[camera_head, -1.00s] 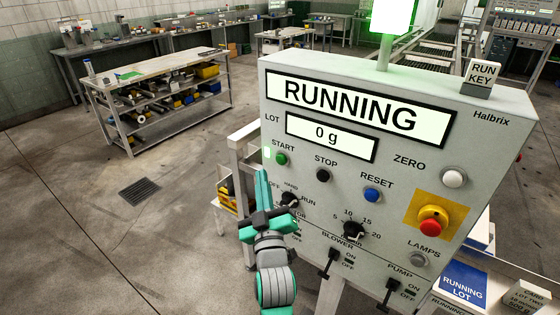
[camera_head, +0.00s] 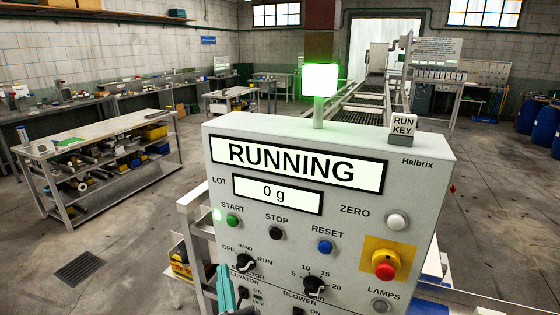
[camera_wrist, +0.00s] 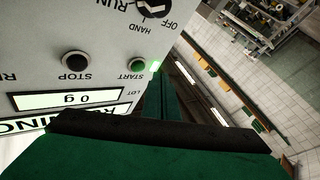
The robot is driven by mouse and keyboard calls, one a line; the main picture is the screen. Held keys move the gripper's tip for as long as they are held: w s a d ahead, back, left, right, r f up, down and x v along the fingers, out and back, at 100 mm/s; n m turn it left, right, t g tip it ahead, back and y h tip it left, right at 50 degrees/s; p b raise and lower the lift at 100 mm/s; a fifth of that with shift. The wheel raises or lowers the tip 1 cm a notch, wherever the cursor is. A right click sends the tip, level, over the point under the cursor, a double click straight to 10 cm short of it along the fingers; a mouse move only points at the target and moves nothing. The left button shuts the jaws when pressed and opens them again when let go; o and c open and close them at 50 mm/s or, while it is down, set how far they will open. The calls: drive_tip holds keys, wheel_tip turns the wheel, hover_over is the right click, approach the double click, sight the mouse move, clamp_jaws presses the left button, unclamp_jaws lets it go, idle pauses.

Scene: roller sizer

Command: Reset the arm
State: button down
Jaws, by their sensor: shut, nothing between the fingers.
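My gripper (camera_head: 224,285) shows at the bottom edge of the head view as a narrow green tip. It is shut and empty, in front of the lower left of the grey control panel (camera_head: 408,165), just left of the black OFF-HAND-RUN selector (camera_head: 245,262). The rest of my arm is out of view there. In the wrist view my shut green fingers (camera_wrist: 160,88) point past the panel edge, close to the green START button (camera_wrist: 138,67); I cannot tell whether they touch anything. The panel display (camera_head: 298,163) reads RUNNING, and the lot display (camera_head: 278,195) reads 0 g.
A lit green lamp (camera_head: 320,80) stands on the panel, beside a RUN KEY block (camera_head: 402,130). A red emergency button (camera_head: 385,265) is at the panel's right. A workbench (camera_head: 95,140) stands at the left. Open floor (camera_head: 130,235) lies between bench and panel.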

drive_tip(key=s+d+f+m+g+h, duration=0.1)
drive_tip(key=s+d+f+m+h, duration=0.15)
drive_tip(key=s+d+f, duration=0.45)
drive_tip(key=s+d+f+m+h, duration=0.2)
drive_tip(key=s+f+m, duration=0.1)
drive_tip(key=s+f, duration=0.75)
drive_tip(key=s+d+f+m+g+h, duration=0.1)
drive_tip(key=s+d+f, duration=0.1)
drive_tip(key=s, duration=0.9)
drive_tip(key=s+d+f+m+g+h, duration=0.1)
drive_tip(key=s+d, duration=0.4)
drive_tip(key=s, duration=0.6)
drive_tip(key=shift+s+d+f+g, duration=0.25)
drive_tip(key=shift+f+g, duration=0.3)
drive_tip(key=shift+g, duration=0.05)
drive_tip(key=shift+w+m, duration=0.1)
drive_tip(key=shift+m, duration=0.15)
